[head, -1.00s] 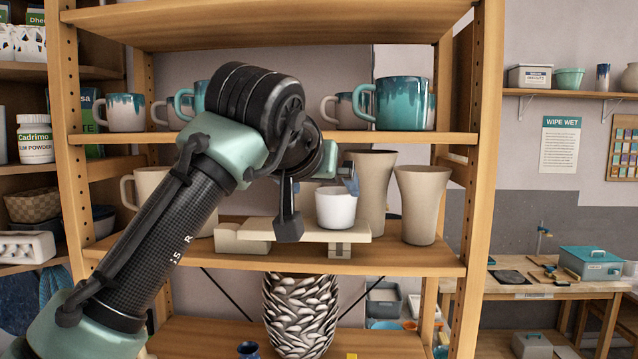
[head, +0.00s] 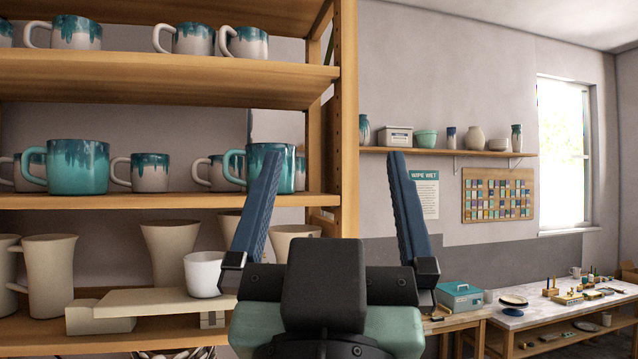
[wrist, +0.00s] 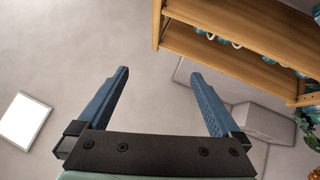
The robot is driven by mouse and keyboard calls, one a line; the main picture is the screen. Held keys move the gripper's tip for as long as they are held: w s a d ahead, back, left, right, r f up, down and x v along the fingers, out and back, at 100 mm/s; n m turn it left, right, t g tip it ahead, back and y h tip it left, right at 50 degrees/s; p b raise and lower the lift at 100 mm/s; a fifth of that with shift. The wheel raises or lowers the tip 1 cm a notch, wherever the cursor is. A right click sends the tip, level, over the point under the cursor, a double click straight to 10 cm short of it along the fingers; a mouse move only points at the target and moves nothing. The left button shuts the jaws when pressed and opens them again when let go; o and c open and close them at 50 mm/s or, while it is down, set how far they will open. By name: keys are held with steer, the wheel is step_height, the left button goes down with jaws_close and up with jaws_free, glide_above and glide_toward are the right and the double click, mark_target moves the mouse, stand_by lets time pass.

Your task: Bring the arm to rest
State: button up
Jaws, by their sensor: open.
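My gripper (head: 328,205) stands at the bottom middle of the head view, its two blue fingers pointing up and spread wide apart. Nothing is between them. The wrist view also shows my gripper (wrist: 160,100) open and empty, with a bare pale surface beyond the fingers. In the head view the gripper and my arm hide part of the shelf's right side. A small white cup (head: 204,274) stands upright on a pale board (head: 150,302) on the shelf, left of the gripper and apart from it.
The wooden shelf unit (head: 347,110) fills the left, with glazed mugs (head: 78,166) and tall beige vessels (head: 50,275). A wall shelf (head: 450,152) and a worktable (head: 540,316) are at the right.

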steer(key=s, duration=0.1)
steer(key=s+y, duration=0.1)
steer(key=s+a+n+t+y, duration=0.1)
steer(key=s, duration=0.1)
steer(key=shift+f, duration=0.2)
